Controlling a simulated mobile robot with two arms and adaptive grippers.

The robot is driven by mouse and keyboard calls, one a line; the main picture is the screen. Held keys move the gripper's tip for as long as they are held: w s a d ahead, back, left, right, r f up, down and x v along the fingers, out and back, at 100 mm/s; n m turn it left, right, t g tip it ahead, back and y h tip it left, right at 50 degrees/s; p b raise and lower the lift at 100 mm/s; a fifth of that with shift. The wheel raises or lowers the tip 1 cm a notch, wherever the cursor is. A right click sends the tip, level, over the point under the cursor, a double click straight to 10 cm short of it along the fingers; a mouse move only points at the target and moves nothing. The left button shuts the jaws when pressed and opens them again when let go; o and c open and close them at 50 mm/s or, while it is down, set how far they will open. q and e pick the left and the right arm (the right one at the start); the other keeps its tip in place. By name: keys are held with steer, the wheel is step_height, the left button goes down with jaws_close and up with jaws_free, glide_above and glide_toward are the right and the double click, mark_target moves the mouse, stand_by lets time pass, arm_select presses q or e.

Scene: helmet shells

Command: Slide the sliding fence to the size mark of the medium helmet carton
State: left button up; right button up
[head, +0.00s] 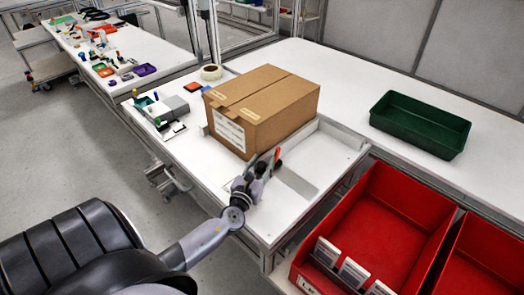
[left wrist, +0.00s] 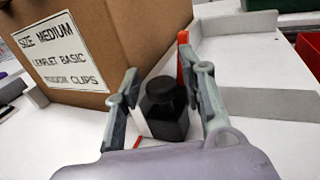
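The brown carton (head: 262,108) stands closed on the white table; its label reads "SIZE MEDIUM" in the left wrist view (left wrist: 85,45). A grey bar, which looks like the sliding fence (head: 296,184), lies to the right of the carton; it also shows in the left wrist view (left wrist: 270,104). A black knob (left wrist: 166,112) and an upright orange-red piece (left wrist: 183,55) are beside it. My left gripper (head: 266,165) has its fingers apart, one on each side of the knob; firm contact is not visible. The size marks cannot be made out. My right gripper is not in view.
A green tray (head: 420,117) stands at the back right. Red bins (head: 385,225) with white cards are at the front right. A tape roll (head: 211,72) and small devices (head: 165,108) lie left of the carton. White tabletop is clear behind the carton.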

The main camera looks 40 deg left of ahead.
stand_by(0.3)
arm_select(q)
steer(key=v, duration=1.2)
steer(key=shift+r, duration=0.1)
